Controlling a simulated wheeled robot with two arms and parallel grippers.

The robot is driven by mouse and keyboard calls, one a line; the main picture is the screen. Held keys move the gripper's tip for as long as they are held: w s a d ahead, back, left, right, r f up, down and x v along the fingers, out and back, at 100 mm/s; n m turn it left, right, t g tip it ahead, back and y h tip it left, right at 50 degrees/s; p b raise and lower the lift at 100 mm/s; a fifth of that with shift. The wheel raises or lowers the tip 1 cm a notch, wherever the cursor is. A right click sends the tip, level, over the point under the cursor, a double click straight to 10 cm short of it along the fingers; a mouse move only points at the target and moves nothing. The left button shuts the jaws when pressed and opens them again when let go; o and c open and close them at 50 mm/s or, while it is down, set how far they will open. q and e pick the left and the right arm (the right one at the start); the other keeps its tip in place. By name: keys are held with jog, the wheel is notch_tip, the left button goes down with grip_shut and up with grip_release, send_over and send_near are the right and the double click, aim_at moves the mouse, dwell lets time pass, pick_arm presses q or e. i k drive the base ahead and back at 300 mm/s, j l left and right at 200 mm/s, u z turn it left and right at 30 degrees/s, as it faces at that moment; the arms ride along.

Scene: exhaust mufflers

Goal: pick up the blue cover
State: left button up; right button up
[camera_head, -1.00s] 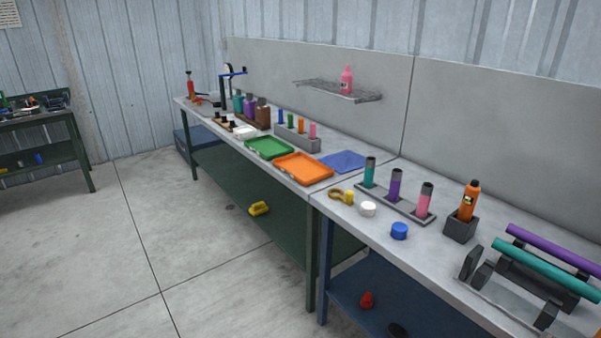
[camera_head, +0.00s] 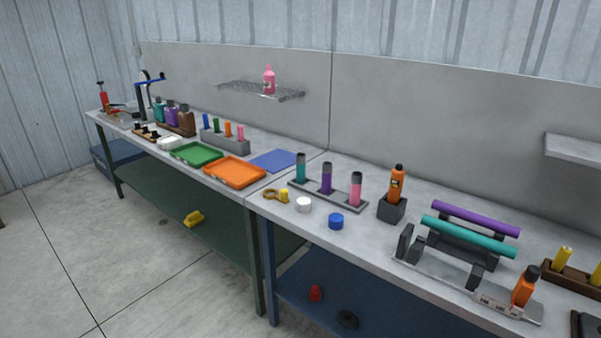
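The blue cover (camera_head: 336,221) is a short round blue cap on the grey workbench top (camera_head: 375,245), near the front edge. A white cap (camera_head: 304,204) sits to its left, apart from it. A yellow ring-shaped tool with a small yellow cylinder (camera_head: 283,195) lies further left. Neither of my grippers shows in the head view.
Behind the cover stands a rack (camera_head: 328,192) with teal, purple and pink cylinders. An orange bottle in a dark holder (camera_head: 392,207) and a stand with purple and teal tubes (camera_head: 468,238) are to the right. Orange (camera_head: 258,184) and green trays (camera_head: 212,160) lie left. Floor is open at front left.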

aim_at(336, 220)
jog(key=i+l, duration=0.1)
jog(key=l, duration=0.35)
jog(key=i+l, duration=0.1)
jog(key=l, duration=0.4)
jog(key=i+l, duration=0.1)
jog(key=l, duration=0.35)
